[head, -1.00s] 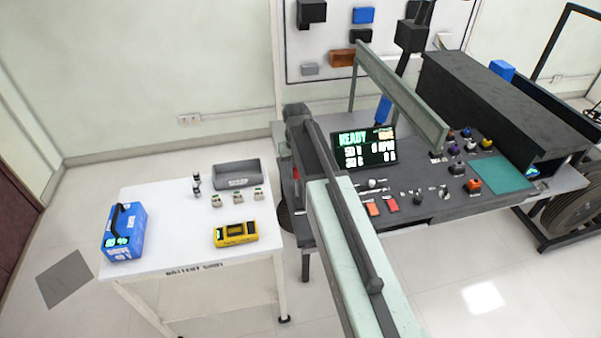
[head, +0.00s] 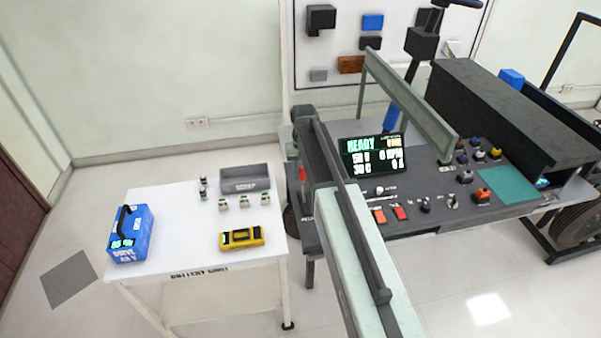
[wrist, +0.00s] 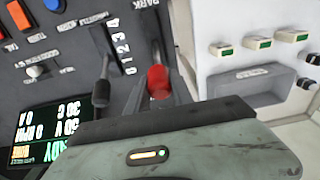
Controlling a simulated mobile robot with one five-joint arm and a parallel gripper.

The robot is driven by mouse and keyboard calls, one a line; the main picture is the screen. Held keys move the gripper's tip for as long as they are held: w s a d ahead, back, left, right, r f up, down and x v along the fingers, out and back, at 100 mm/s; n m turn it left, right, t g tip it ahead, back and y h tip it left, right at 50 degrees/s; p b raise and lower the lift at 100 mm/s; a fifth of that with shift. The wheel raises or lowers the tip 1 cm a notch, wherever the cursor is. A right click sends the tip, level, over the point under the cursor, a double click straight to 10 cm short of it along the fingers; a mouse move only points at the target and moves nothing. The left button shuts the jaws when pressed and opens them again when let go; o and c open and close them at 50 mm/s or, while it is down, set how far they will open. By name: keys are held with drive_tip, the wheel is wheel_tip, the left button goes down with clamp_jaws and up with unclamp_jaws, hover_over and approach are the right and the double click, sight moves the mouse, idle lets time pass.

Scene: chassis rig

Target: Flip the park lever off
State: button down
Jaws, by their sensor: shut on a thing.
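The park lever, with a red tip (wrist: 158,82), stands on the dark console beside the PARK lettering in the wrist view. My gripper (wrist: 158,94) is shut on its red end, with one dark finger on each side. A red part at the console's left edge (head: 302,174) shows in the head view, close by my arm; my fingers cannot be made out there. The console display (head: 372,154) reads READY, and part of it shows in the wrist view (wrist: 40,135).
A black-knobbed lever (wrist: 102,90) with a number scale stands close beside my gripper. Orange and red switches (head: 400,213) sit on the console front. The white table (head: 180,230) to the left bears a grey bin (head: 245,180), a blue battery (head: 130,236) and a yellow device (head: 241,237).

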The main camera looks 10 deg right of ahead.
drive_tip(key=c, duration=1.1)
unclamp_jaws()
drive_tip(key=shift+w, duration=0.1)
drive_tip(key=r+p, duration=0.8)
drive_tip(key=shift+s, duration=0.25)
drive_tip(key=shift+f, duration=0.1)
